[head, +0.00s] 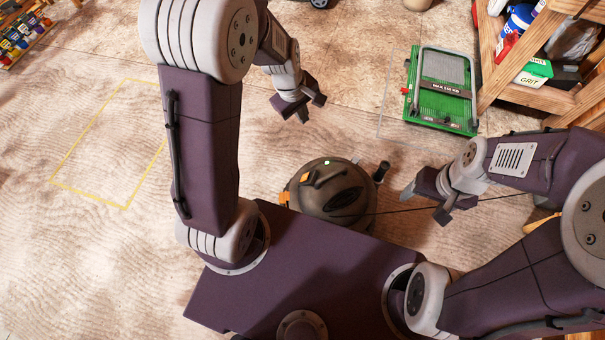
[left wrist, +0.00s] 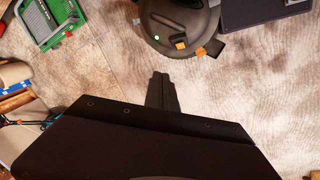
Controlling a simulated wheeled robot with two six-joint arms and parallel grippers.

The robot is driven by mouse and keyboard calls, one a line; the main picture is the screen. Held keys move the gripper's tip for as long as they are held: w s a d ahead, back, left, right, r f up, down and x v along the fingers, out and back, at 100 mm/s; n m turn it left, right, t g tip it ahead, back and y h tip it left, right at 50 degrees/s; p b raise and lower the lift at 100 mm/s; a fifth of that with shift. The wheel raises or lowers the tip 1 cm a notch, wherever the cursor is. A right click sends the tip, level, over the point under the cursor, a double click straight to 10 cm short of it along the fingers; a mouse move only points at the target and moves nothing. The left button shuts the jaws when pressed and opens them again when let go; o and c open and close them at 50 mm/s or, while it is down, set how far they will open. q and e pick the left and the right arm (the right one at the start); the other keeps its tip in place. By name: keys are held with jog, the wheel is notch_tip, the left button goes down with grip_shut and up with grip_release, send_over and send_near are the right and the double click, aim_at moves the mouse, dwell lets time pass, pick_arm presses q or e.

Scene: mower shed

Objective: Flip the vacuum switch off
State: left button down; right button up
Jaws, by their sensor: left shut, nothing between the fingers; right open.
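The vacuum (head: 345,207) is a dark, rounded canister on the floor, close to the front of my base. A small green light (head: 327,161) glows on its top edge, and orange parts (head: 305,178) show on its left side. I cannot tell which part is the switch. The left wrist view shows the vacuum (left wrist: 180,20) at the top, with its green light (left wrist: 156,37) and orange parts (left wrist: 180,44). My left gripper (head: 302,107) is shut and empty, beyond the vacuum and apart from it. My right gripper (head: 424,203) is open and empty, right of the vacuum.
A green ramp-like platform (head: 440,95) lies at the back right, beside a wooden shelf (head: 535,85) with bottles and boxes. A thin dark cord (head: 400,211) runs right from the vacuum. A yellow rectangle (head: 88,194) marks clear floor at left.

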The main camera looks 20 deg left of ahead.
pick_arm(q)
jog(key=w+a+f+n+b, duration=0.2)
jog(key=w+f+n, duration=0.25)
jog(key=f, duration=0.55)
jog(key=s+a+f+g+b, duration=0.1)
jog(key=f, duration=0.6)
jog(key=s+a+f+n+g+b, duration=0.1)
jog(key=s+a+f+b, duration=0.1)
jog(key=f, duration=0.6)
jog(key=shift+s+a+g+h, duration=0.15)
jog(key=shift+a+g+h, duration=0.15)
jog(key=shift+g, duration=0.1)
jog(key=shift+f, duration=0.2)
jog(key=b, duration=0.3)
send_over(304, 178)
jog(key=a, duration=0.2)
jog(key=f, duration=1.1)
jog(key=shift+d+f, duration=0.15)
jog(key=shift+d, duration=0.05)
jog(key=shift+d+f, duration=0.2)
jog(key=shift+d, duration=0.2)
